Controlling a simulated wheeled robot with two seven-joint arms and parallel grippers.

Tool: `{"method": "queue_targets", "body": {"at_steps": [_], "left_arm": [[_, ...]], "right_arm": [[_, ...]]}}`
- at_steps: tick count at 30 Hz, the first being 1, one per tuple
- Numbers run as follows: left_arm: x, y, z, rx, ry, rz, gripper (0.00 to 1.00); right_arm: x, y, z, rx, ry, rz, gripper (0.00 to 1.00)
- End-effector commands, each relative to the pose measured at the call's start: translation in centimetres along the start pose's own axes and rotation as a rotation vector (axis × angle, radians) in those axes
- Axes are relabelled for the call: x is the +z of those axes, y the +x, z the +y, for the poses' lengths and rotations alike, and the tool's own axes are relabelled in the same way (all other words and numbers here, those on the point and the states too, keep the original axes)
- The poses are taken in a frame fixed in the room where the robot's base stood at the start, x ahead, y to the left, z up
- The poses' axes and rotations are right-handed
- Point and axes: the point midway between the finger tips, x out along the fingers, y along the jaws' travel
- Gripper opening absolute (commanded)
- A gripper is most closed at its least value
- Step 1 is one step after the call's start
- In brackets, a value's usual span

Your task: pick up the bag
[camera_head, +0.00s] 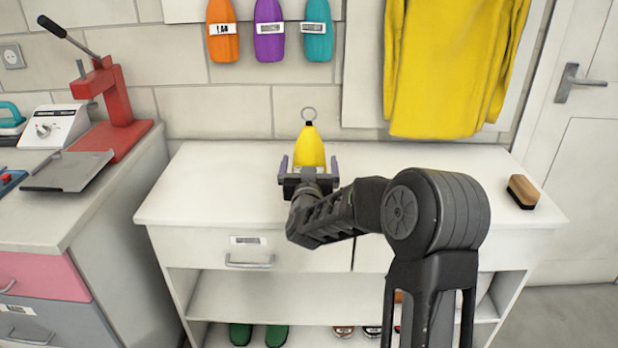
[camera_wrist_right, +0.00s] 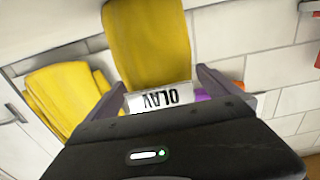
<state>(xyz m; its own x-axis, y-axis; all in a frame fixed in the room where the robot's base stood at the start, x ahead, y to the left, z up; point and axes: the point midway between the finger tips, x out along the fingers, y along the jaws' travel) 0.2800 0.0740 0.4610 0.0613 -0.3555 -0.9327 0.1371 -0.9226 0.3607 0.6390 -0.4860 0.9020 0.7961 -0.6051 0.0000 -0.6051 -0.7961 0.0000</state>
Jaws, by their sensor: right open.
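The yellow bag (camera_head: 309,148), narrow and pointed with a metal ring on top, is upright over the white counter. My right gripper (camera_head: 309,166) is open, with one finger on each side of the bag. In the right wrist view the yellow bag (camera_wrist_right: 148,45) lies between the two fingers (camera_wrist_right: 160,82). Its white label reads OLAV, upside down in that view. The gripper body hides the bag's lower part, so I cannot tell whether it touches the counter. My left gripper is not in view.
The white counter (camera_head: 215,185) is mostly clear, with a brush (camera_head: 522,191) at its right end. Orange (camera_head: 222,30), purple (camera_head: 269,30) and teal (camera_head: 318,30) bags and a yellow garment (camera_head: 450,70) hang behind. A red press (camera_head: 105,110) stands on the left cabinet.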

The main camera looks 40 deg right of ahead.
Motion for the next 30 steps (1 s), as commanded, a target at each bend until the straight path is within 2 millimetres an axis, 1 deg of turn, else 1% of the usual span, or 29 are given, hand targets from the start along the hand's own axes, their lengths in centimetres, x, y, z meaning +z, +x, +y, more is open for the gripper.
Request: {"method": "queue_targets", "body": {"at_steps": [5,6,30], "left_arm": [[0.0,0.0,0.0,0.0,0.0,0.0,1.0],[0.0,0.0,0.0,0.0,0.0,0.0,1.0],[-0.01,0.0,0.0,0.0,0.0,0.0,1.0]], "right_arm": [[-0.01,-0.02,0.0,0.0,0.0,0.0,1.0],[0.0,-0.02,0.0,0.0,0.0,0.0,0.98],[0.0,-0.02,-0.02,0.0,0.0,0.0,0.33]]}}
